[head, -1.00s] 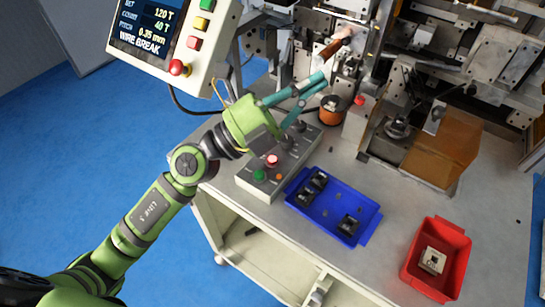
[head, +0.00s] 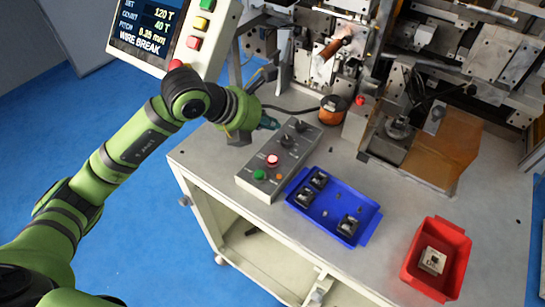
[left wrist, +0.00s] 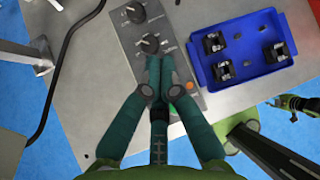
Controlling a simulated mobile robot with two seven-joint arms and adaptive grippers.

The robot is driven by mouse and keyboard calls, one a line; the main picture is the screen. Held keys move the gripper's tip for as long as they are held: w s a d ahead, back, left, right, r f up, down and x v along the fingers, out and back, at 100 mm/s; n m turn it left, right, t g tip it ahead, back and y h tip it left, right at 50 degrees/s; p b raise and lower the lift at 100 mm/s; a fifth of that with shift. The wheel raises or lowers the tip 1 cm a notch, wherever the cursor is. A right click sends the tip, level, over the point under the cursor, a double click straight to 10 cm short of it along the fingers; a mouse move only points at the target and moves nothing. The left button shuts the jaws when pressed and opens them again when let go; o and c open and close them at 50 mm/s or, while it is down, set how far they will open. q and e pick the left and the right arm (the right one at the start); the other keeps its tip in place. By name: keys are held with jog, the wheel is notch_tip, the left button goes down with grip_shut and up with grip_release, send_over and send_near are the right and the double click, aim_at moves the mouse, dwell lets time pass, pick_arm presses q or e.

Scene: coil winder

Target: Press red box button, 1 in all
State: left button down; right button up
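The grey control box (head: 280,160) stands on the table, with a red button (head: 272,160), a green button (head: 259,175), a small orange one and dark knobs on its top. My left gripper (head: 268,122) is just left of the box's far end, apart from the red button. In the left wrist view its teal fingers (left wrist: 160,62) are together and empty over the control box (left wrist: 128,36). They hide the red button there; a bit of green shows beside them.
A blue tray (head: 371,214) with several black parts lies right of the control box. A red bin (head: 408,272) with a pale part is farther right. The screen panel (head: 150,30) stands at upper left. A copper spool (head: 333,109) and the winder are behind.

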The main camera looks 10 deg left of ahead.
pick_arm(q)
jog(key=shift+f, duration=0.1)
jog(key=b, duration=0.5)
send_over(270, 160)
notch_tip(270, 160, down, 8)
jog(key=shift+r, duration=0.2)
jog(key=shift+f+b, duration=0.55)
jog(key=shift+b, duration=0.2)
jog(key=shift+f, duration=0.1)
dwell(0.5)
jog(key=shift+f+b, duration=0.3)
jog(key=shift+b, duration=0.25)
jog(key=shift+f+b, duration=0.4)
jog(key=shift+b, duration=0.1)
dwell(0.4)
jog(key=shift+r, duration=0.1)
jog(key=shift+r+p, duration=0.45)
jog(key=shift+r, duration=0.25)
jog(key=shift+r, duration=0.1)
